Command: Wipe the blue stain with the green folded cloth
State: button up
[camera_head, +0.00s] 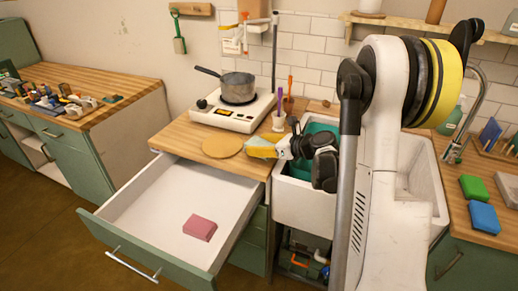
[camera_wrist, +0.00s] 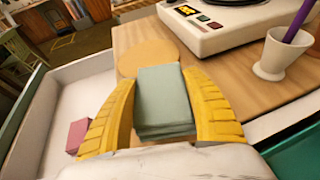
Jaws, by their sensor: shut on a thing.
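My gripper (camera_head: 262,147) is over the counter between the open drawer and the sink. In the wrist view, the yellow fingers of my gripper (camera_wrist: 160,78) are shut on the green folded cloth (camera_wrist: 164,105), a pale grey-green stack of layers. The cloth is hard to make out in the head view. I cannot tell whether it touches the counter. I see no blue stain in either view; the cloth, gripper and arm hide part of the surfaces.
A round wooden board (camera_head: 222,147) lies beside my gripper. A hot plate (camera_head: 232,112) with a pot (camera_head: 238,87) and a white cup (camera_head: 279,121) stand behind. The open drawer (camera_head: 150,198) holds a pink block (camera_head: 200,227). Green (camera_head: 473,188) and blue (camera_head: 484,217) blocks lie right.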

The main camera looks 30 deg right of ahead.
jog(key=shift+r+p, duration=1.35)
jog(key=shift+r, duration=1)
jog(key=shift+d, duration=0.1)
